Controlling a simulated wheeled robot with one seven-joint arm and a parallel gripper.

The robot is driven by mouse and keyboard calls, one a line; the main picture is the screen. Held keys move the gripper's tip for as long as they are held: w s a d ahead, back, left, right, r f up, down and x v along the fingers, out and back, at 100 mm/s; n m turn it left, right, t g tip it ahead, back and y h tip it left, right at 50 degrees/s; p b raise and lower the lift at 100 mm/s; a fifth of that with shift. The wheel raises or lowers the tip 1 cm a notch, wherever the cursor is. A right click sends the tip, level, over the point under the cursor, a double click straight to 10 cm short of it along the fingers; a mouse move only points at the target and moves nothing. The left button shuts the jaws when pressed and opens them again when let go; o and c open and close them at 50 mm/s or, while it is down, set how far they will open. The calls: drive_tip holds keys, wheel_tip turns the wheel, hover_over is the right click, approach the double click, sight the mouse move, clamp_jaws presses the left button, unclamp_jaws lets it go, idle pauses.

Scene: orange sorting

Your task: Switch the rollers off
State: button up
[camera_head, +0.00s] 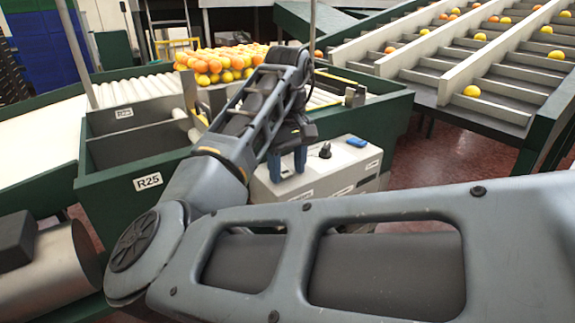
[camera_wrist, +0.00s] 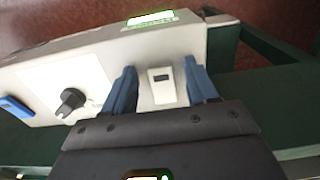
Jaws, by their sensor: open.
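A light grey control box (camera_head: 335,170) stands beside the green-framed conveyor, and it also fills much of the wrist view (camera_wrist: 180,45). Its top carries a white rocker switch with a dark mark (camera_wrist: 161,86), a black knob (camera_head: 325,150) and a blue part (camera_head: 356,142). My gripper (camera_head: 287,170) is open over the left end of the box, pointing down. In the wrist view its two blue fingers (camera_wrist: 162,76) stand on either side of the white switch. I cannot tell if they touch the panel. In the head view my gripper hides the switch. The white rollers (camera_head: 130,90) run behind.
A pile of oranges (camera_head: 220,65) lies at the back of the rollers. A green bin labelled R25 (camera_head: 120,180) stands left of the box. A stepped conveyor (camera_head: 450,75) with scattered fruit is at right. Red floor (camera_head: 420,165) shows right of the box.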

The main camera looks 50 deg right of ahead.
drive_tip(key=c, duration=1)
drive_tip(key=shift+r+p, duration=0.3)
drive_tip(key=shift+p, duration=0.55)
drive_tip(key=shift+c, duration=0.3)
drive_tip(key=shift+w+d+r+g+p, duration=0.1)
drive_tip(key=shift+w+r+g+p, duration=0.1)
drive_tip(key=shift+g+p, duration=0.8)
drive_tip(key=shift+w+f+g+y+p, duration=0.2)
drive_tip(key=shift+g+y+p, duration=0.2)
drive_tip(key=shift+g+y, duration=0.15)
drive_tip(key=o, duration=1.1)
drive_tip(key=shift+c, duration=0.2)
drive_tip(key=shift+v, duration=3.9)
